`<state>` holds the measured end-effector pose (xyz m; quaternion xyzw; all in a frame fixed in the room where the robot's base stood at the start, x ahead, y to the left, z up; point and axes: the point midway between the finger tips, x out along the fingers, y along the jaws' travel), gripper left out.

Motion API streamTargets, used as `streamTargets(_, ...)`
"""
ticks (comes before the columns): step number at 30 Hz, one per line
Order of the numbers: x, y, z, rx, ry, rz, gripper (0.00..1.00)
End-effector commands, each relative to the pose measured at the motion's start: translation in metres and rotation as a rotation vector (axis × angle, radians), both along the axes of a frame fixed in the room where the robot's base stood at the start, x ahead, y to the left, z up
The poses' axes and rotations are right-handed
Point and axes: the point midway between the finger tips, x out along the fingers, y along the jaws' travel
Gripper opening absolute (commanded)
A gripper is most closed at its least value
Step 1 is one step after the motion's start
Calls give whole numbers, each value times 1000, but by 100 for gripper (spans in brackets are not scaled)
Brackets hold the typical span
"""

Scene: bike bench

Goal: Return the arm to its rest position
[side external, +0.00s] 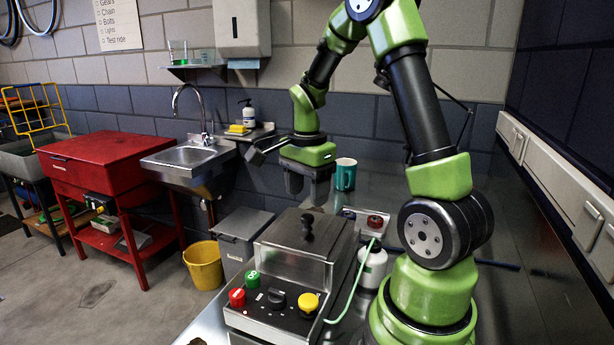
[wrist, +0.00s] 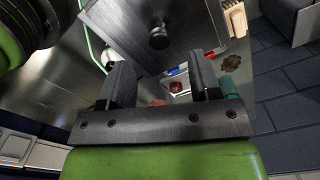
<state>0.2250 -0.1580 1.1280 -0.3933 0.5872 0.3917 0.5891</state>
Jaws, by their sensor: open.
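My green and black arm stands over the steel bench (side external: 530,300) at the right of the side external view. My gripper (side external: 306,190) is open and points down above the bench, left of the teal mug (side external: 345,174) in the picture and behind the steel machine (side external: 310,245). In the wrist view the two dark fingers of my gripper (wrist: 165,80) stand apart with nothing held between them. The machine's lid (wrist: 135,30) with its black knob (wrist: 158,38) shows beyond them.
A white bottle (side external: 372,265) with a green tube stands beside the machine. The machine's front has red, green, black and yellow controls (side external: 278,299). A grey bin (side external: 243,230), a yellow bucket (side external: 203,265), a sink (side external: 188,155) and a red cart (side external: 105,150) stand left.

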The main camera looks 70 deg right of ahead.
Motion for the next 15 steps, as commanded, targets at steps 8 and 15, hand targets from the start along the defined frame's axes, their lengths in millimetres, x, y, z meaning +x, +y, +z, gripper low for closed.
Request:
streamTargets(8,0,0,34,0,0,-1,57)
streamTargets(15,1,17,50,-16,-45,108,57)
